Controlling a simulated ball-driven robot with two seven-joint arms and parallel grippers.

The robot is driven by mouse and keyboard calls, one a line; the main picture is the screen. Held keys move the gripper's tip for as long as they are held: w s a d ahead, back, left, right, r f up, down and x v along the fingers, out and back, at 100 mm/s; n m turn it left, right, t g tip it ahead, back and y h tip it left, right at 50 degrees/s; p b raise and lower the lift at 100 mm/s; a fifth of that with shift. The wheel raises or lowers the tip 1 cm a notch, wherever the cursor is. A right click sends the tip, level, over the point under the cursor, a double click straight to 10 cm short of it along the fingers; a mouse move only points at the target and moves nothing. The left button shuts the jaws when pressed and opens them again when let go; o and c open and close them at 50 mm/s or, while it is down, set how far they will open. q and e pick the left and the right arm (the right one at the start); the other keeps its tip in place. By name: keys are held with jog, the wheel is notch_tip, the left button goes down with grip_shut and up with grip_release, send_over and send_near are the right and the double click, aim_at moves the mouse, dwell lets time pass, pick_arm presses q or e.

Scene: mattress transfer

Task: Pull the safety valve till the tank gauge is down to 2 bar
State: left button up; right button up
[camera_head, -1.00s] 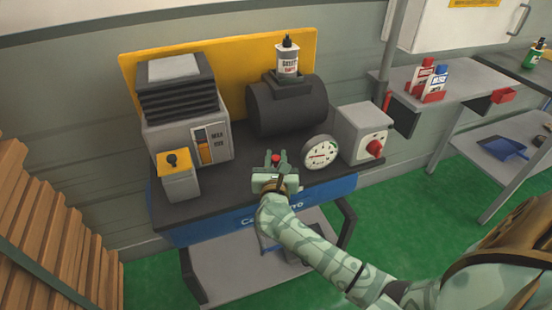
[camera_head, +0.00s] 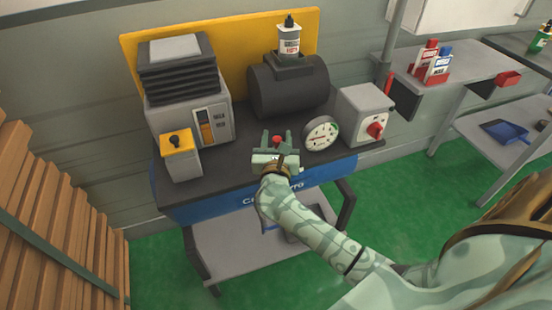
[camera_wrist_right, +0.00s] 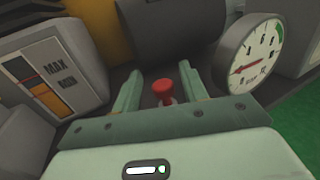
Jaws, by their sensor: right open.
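The safety valve (camera_wrist_right: 163,92) has a red knob and stands in front of the tank on the cart top; in the head view its red knob (camera_head: 277,140) shows between my gripper fingers. My right gripper (camera_head: 277,139) is open, its two fingers on either side of the valve in the wrist view (camera_wrist_right: 163,97), with gaps showing beside the knob. The dark tank (camera_head: 290,90) lies behind it. The round white gauge (camera_head: 321,133) is just right of my gripper; in the wrist view (camera_wrist_right: 250,55) its red needle points to the lower left. My left gripper is not in view.
A grey unit with a MAX/MIN level window (camera_head: 207,125) and a yellow-topped box (camera_head: 180,157) stand left of the gripper. A grey box with a red knob (camera_head: 363,115) stands right of the gauge. A bottle (camera_head: 289,40) stands on the tank.

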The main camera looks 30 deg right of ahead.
jog(key=v, duration=1.5)
jog(key=shift+p, duration=0.45)
jog(key=shift+r, duration=0.15)
